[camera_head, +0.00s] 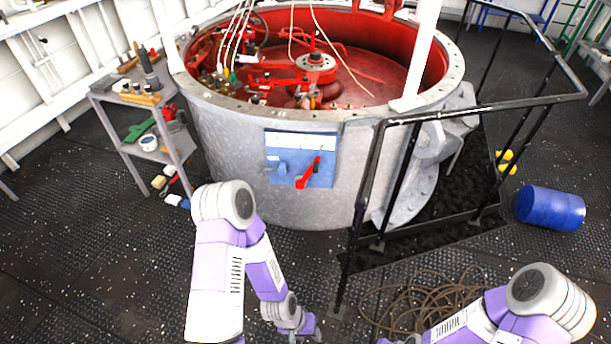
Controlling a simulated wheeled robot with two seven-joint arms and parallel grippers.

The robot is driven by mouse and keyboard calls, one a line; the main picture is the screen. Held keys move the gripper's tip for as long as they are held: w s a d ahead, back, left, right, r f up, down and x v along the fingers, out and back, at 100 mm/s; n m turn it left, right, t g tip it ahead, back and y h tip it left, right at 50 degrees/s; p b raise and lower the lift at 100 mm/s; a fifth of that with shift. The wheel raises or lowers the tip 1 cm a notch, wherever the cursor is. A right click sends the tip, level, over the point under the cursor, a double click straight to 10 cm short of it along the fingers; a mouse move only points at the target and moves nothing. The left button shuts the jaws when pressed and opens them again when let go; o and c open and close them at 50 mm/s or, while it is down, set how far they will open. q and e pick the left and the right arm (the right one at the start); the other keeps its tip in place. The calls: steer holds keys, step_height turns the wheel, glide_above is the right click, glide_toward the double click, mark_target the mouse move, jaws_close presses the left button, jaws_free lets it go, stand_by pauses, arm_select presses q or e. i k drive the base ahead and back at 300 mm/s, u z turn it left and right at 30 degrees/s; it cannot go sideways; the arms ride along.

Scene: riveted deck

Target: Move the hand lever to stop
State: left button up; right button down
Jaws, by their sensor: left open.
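A red hand lever (309,173) is mounted on a blue panel (322,178) on the front of the large grey round tank. The lever is tilted, its upper end leaning to the right. A pale strip (300,140) with small marks runs along the panel's top; its lettering is too small to read, so I cannot tell which mark is stop. My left gripper (301,331) is open and empty, low in the picture, below and well apart from the lever. My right gripper (385,341) is mostly cut off at the bottom edge.
The grey tank (230,155) has a red inside. A black railing (364,190) stands right of the panel. A shelf cart (133,150) with tools is at left. A blue drum (549,208) and coiled rope (415,299) lie at right. The floor before the panel is clear.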

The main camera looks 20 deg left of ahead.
mark_target(300, 185)
steer(key=u, duration=2.05)
steer(key=i, duration=0.25)
steer(key=z, duration=2.35)
steer(key=i, duration=0.5)
steer(key=z, duration=0.1)
